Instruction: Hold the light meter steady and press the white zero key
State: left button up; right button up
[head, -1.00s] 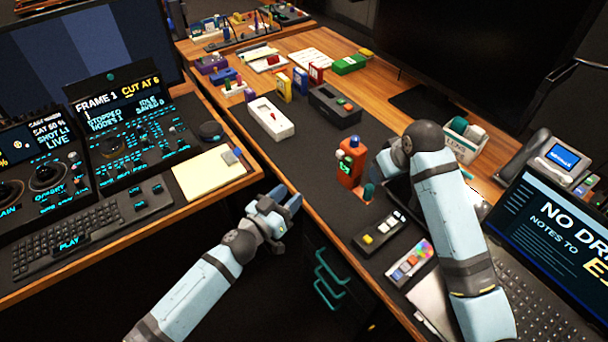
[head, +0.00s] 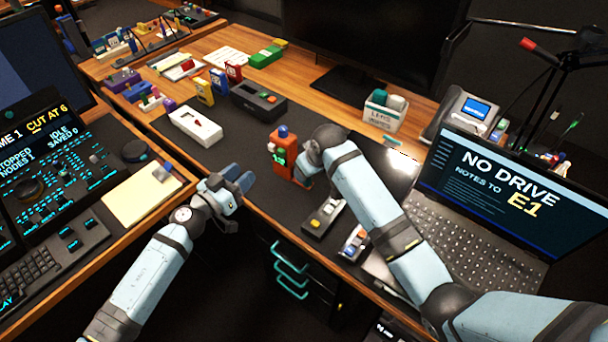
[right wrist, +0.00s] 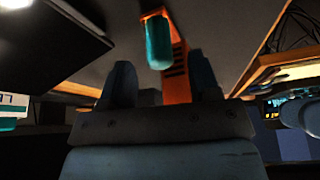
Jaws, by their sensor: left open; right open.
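The orange light meter (head: 279,158) stands upright on the dark desk mat, with a blue dome on top and a lit green display. My left gripper (head: 240,178) is open and empty, over the desk's near edge to the left of the meter.
A white box (head: 195,125) and a dark box (head: 258,101) lie behind. A laptop (head: 500,190) stands right, a labelled bin (head: 383,115) behind. A gap separates the left desk.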

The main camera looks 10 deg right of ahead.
jog(key=shift+x, duration=2.15)
grip_shut()
pick_arm(q)
grip_shut()
